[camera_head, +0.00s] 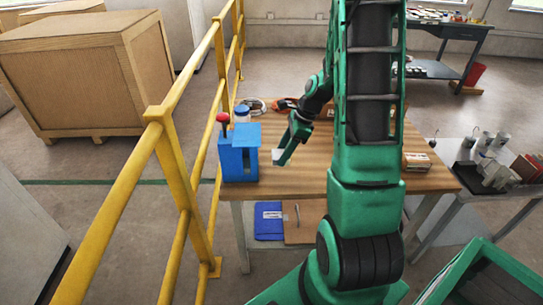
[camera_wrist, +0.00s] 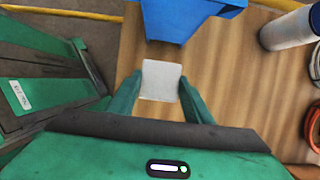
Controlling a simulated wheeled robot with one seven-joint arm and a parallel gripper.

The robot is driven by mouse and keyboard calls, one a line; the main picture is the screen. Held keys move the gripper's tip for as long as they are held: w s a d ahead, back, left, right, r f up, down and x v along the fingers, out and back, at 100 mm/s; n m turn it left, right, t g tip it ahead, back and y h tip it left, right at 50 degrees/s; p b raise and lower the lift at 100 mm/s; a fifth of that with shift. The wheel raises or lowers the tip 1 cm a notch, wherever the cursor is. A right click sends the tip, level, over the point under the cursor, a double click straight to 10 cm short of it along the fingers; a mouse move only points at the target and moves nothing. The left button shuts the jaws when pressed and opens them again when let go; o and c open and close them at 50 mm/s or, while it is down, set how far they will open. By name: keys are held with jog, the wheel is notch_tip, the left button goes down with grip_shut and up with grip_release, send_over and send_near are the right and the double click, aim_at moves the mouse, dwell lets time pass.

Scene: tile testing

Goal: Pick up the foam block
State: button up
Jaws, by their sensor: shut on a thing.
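The foam block (camera_wrist: 160,80) is a pale grey-white square piece between the two green fingers in the wrist view. My gripper (camera_wrist: 160,92) is shut on it. In the head view my gripper (camera_head: 281,160) is over the left part of the wooden table, just right of the blue box, and only a small pale bit of the block shows by the fingertips. I cannot tell from these views whether the block touches the tabletop.
A blue box (camera_head: 238,158) with a red knob stands close left of my gripper; it also shows in the wrist view (camera_wrist: 185,18). A yellow railing (camera_head: 172,150) runs along the table's left side.

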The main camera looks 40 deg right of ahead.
jog(key=s+d, duration=0.8)
jog(key=d, duration=0.4)
jog(key=shift+s+d, duration=0.25)
